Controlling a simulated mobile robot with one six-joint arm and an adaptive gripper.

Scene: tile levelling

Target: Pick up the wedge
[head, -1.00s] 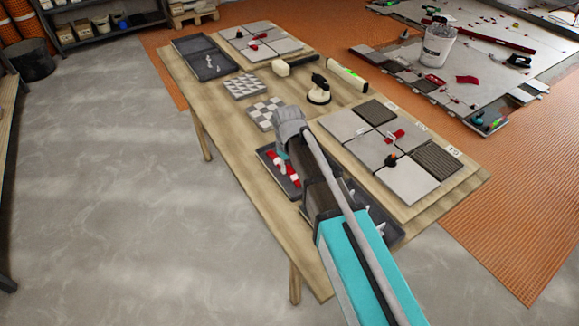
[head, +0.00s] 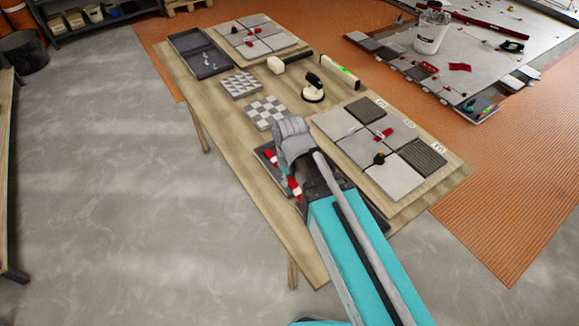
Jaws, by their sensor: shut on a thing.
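Red and white wedges (head: 294,187) lie in the dark tray (head: 259,155) at the near edge of the wooden table. Another red piece (head: 271,157) shows at the tray's left side. My gripper (head: 284,166) is low over this tray, mostly hidden behind my own grey wrist and arm. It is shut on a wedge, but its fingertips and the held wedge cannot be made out. My arm also covers much of the tray's right part.
A tiled board (head: 390,150) with red and black levelling pieces lies right of my arm. Checkered mosaic sheets (head: 266,112), a suction cup (head: 313,90), a mallet (head: 280,64) and a level (head: 341,74) stand beyond. A second dark tray (head: 205,60) is at the far left.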

